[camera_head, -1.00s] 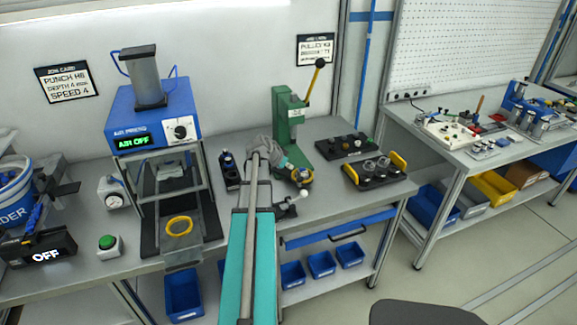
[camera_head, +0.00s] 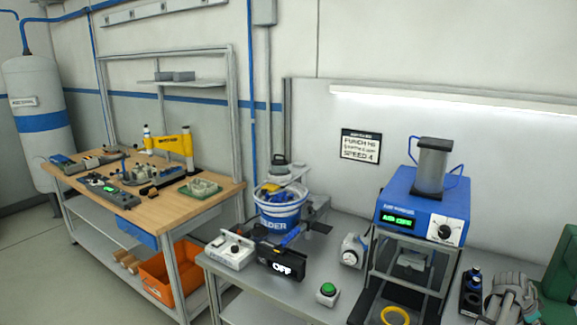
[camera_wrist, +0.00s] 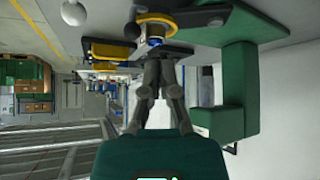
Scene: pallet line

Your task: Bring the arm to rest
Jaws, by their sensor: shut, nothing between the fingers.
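My gripper (camera_head: 512,300) shows at the lower right of the head view, in front of the grey bench and beside a green press (camera_head: 560,265) that is cut off by the frame. In the wrist view my gripper (camera_wrist: 158,55) has its dark fingers together and empty. Their tips are close to a yellow ring-shaped part with a blue piece (camera_wrist: 155,30); I cannot tell whether they touch. The green press frame (camera_wrist: 240,85) stands right of the fingers in that view. Most of my arm is out of the head view.
A wooden table (camera_head: 215,195) with an orange bin (camera_head: 172,272) stands left. Open floor (camera_head: 60,285) lies at the lower left.

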